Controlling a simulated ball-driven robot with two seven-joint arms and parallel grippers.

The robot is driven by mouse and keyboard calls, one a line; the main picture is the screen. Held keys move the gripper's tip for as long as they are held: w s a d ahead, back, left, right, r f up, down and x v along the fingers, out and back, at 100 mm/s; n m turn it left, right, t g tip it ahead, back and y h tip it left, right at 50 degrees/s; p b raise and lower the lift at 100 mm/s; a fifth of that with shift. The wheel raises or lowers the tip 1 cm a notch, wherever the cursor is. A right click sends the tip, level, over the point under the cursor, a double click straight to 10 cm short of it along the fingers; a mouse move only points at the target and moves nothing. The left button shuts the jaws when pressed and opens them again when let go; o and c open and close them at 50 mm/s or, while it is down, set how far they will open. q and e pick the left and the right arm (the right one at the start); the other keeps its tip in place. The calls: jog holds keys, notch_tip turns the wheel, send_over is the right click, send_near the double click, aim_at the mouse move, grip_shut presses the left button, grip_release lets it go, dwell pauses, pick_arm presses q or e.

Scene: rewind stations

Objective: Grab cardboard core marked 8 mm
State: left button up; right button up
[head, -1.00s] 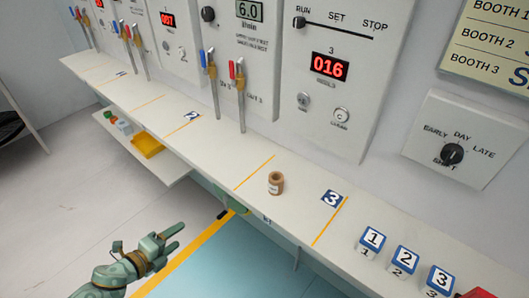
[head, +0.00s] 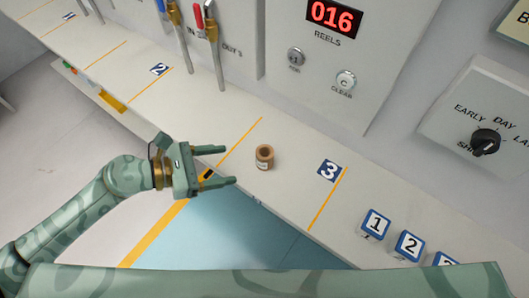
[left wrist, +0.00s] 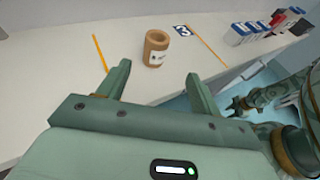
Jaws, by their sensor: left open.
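A small brown cardboard core (head: 264,157) stands upright on the white shelf between two orange lines, left of the blue "3" marker. Its pale label is too small to read. My left gripper (head: 229,165) is open and empty, just left of the core, with its fingers pointing towards it. In the left wrist view the core (left wrist: 157,48) stands beyond and between the open fingertips, apart from them. My right gripper (left wrist: 236,105) shows small in the left wrist view, low beyond the shelf edge; its jaw state is unclear.
The white shelf (head: 215,135) runs along a wall panel with a "016" display (head: 334,16). Blue numbered blocks (head: 376,223) stand at its right end. Valve levers (head: 210,40) rise at the back left. The shelf around the core is clear.

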aim_at(258, 160)
pick_arm(q)
jog(key=x, duration=0.7)
jog(key=shift+w+d+f, duration=0.1)
jog(key=shift+d, duration=0.25)
jog(key=x, duration=0.2)
jog(key=b+x, duration=0.1)
jog(key=x, duration=0.2)
jog(key=shift+w+a+f+b, duration=0.15)
jog(key=shift+w+f+b, duration=0.1)
jog(key=shift+w+b, duration=0.1)
jog(key=shift+w+d+f, duration=0.1)
jog(key=shift+w+d, duration=0.15)
jog(key=shift+d, duration=0.2)
jog(key=c, duration=1.1)
pick_arm(e)
jog(key=shift+w+f, duration=0.4)
jog(key=shift+f, duration=0.45)
